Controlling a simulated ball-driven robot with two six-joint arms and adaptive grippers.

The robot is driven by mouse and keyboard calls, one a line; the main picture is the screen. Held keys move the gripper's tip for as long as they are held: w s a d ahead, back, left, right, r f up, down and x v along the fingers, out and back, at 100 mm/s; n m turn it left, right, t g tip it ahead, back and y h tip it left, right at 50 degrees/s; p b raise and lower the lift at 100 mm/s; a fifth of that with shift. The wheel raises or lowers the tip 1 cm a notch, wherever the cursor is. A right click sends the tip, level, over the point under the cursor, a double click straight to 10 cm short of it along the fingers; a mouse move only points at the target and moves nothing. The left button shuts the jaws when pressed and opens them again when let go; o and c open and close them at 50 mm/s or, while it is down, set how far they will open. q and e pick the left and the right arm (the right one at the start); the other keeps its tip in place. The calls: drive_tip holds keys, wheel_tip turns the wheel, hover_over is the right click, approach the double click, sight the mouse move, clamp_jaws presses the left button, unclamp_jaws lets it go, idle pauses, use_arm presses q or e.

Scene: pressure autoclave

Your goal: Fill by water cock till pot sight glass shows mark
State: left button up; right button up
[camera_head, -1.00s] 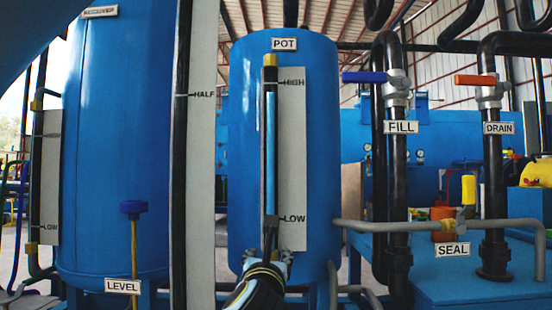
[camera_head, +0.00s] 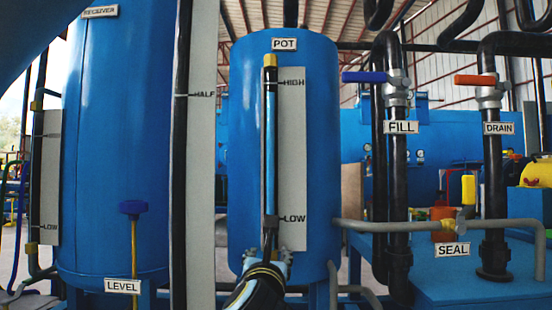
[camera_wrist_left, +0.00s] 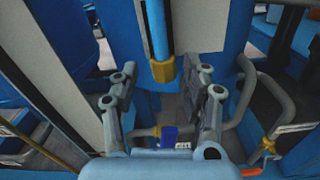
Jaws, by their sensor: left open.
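The pot (camera_head: 245,140) is a blue upright tank with a sight glass (camera_head: 270,150) on its front. The glass looks light blue from near LOW up to about the HIGH line; the exact level is hard to read. The fill cock (camera_head: 364,77) has a blue lever lying crosswise to its black pipe. My left gripper (camera_head: 268,250) is in front of the pot's lower part, below LOW, well left of the fill cock. In the left wrist view my left gripper (camera_wrist_left: 163,96) is open and empty, with the glass's yellow lower fitting (camera_wrist_left: 163,70) beyond its fingers. My right gripper is out of view.
The drain cock (camera_head: 475,80) has an orange lever, crosswise to its pipe. The seal cock (camera_head: 470,190) has a yellow upright handle. A grey pipe (camera_head: 400,226) crosses right of the pot. The receiver (camera_head: 115,150) and the blue level knob (camera_head: 132,208) are at left.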

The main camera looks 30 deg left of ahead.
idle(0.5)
